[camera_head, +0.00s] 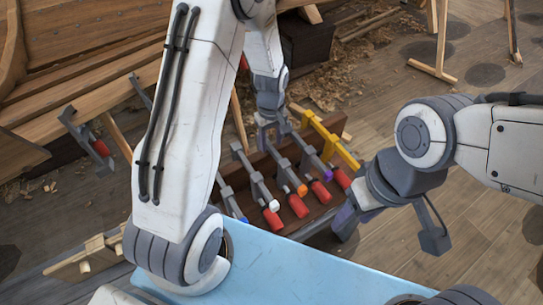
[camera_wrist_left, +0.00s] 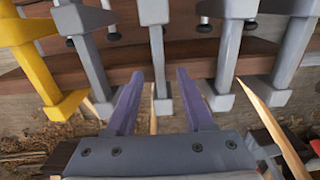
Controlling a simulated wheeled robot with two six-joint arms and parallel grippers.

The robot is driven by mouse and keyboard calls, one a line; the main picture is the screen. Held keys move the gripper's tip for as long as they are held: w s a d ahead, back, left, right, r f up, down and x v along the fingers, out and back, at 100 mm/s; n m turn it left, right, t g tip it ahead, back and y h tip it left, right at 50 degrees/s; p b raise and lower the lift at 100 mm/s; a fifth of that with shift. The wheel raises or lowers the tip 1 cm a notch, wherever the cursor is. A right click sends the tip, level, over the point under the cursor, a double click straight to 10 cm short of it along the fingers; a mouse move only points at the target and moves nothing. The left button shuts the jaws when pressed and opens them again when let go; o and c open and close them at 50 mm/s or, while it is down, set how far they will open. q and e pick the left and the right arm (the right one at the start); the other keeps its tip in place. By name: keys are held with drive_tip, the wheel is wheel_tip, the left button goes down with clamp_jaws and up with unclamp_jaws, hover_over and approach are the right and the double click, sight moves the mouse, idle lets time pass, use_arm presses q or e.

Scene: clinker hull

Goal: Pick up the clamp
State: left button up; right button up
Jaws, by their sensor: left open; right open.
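Several grey bar clamps with red handles lean in a row on a brown wooden rack (camera_head: 322,205); their coloured ends include white (camera_head: 274,205), orange (camera_head: 302,189) and purple (camera_head: 328,175). A yellow clamp (camera_head: 333,140) stands at the row's right end and shows at the left of the wrist view (camera_wrist_left: 28,65). My left gripper (camera_head: 272,125) is over the back of the row. In the left wrist view its open fingers (camera_wrist_left: 159,75) lie on either side of a grey clamp bar (camera_wrist_left: 157,45), with gaps. My right gripper (camera_head: 390,232) is open and empty, right of the rack.
A light blue surface (camera_head: 290,272) is in front of the rack. A planked wooden hull (camera_head: 85,35) stands at the back left, with other clamps (camera_head: 88,140) on its edge. Wood shavings lie on the floor. Trestle legs (camera_head: 435,55) stand at the back right.

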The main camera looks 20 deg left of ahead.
use_arm(q)
drive_tip(key=shift+f, duration=0.65)
clamp_jaws()
drive_tip(key=shift+r, duration=0.1)
idle(0.8)
